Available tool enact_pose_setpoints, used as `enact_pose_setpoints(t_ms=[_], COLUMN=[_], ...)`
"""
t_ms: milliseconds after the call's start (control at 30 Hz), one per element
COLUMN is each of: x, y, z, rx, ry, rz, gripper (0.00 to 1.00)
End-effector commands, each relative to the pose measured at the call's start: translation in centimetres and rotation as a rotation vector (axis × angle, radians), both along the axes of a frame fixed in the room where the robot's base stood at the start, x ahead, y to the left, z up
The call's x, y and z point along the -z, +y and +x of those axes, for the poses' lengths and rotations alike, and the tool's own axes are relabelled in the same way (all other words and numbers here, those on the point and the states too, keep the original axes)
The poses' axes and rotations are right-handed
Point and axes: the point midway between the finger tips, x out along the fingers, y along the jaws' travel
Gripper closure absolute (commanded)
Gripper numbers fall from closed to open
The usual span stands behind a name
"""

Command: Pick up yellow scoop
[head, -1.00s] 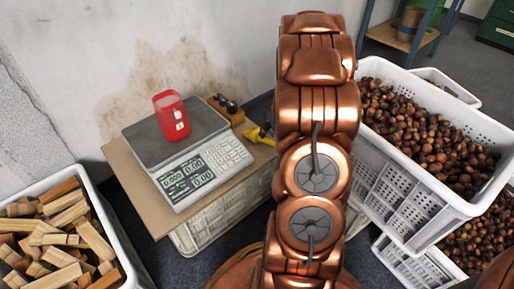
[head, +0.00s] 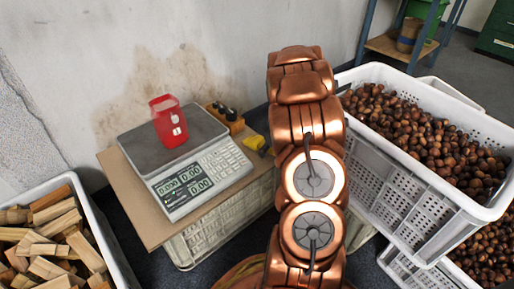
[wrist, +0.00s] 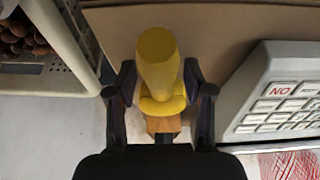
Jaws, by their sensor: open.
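The yellow scoop (head: 255,142) shows in the head view at the right edge of the board, partly hidden behind my arm. In the wrist view the scoop's thick yellow handle (wrist: 157,58) points toward the camera. My gripper (wrist: 158,80) is open, with one dark finger on each side of the scoop. I cannot tell whether either finger touches it. In the head view my copper arm hides the gripper.
The scale (head: 196,172) stands on a brown board (head: 125,190), with a red bag (head: 168,121) on its plate. A white crate of chestnuts (head: 400,185) is right of my arm. A crate of wood pieces (head: 100,225) is at lower left.

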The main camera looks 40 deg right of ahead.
Motion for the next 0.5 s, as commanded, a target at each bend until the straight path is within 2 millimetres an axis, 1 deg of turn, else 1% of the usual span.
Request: enact_pose_setpoints(t_ms=[200,267,500], x=[0.03,0.04,0.06], y=[0.02,0.03,0.05], z=[0.01,0.00,-0.01], rx=[0.000,0.000,0.000], ry=[0.000,0.001,0.001], rz=[0.000,0.001,0.001], gripper=[0.48,0.53,0.78])
